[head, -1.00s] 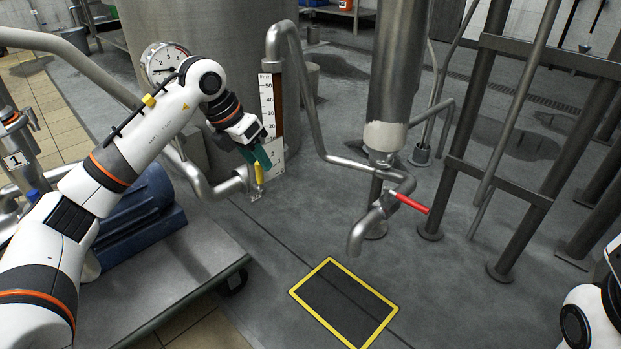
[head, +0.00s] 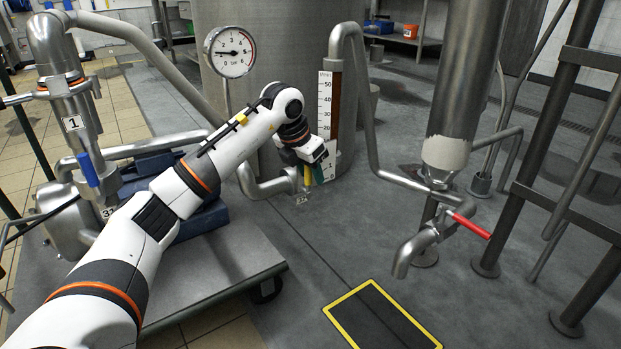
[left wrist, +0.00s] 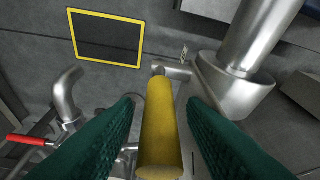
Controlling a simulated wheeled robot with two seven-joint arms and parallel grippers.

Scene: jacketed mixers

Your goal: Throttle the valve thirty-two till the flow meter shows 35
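The yellow valve handle (head: 307,175) is on the low pipe by the tank, above a small tag (head: 302,199) that seems to read 32. My left gripper (head: 318,172) is at this handle. In the left wrist view the yellow handle (left wrist: 160,130) lies between the green fingers, with gaps on both sides, so the gripper is open around it. The flow meter (head: 325,105) is an upright l/min scale with a dark brown tube beside it. I cannot make out its reading; my gripper covers part of the lower scale. My right gripper is out of view.
A round pressure gauge (head: 230,52) stands left of the meter. A blue-handled valve (head: 88,170) is on the left pipework. A red-handled outlet (head: 470,226) and dark frame posts (head: 540,130) are at right. A yellow-bordered floor mark (head: 382,315) lies in front.

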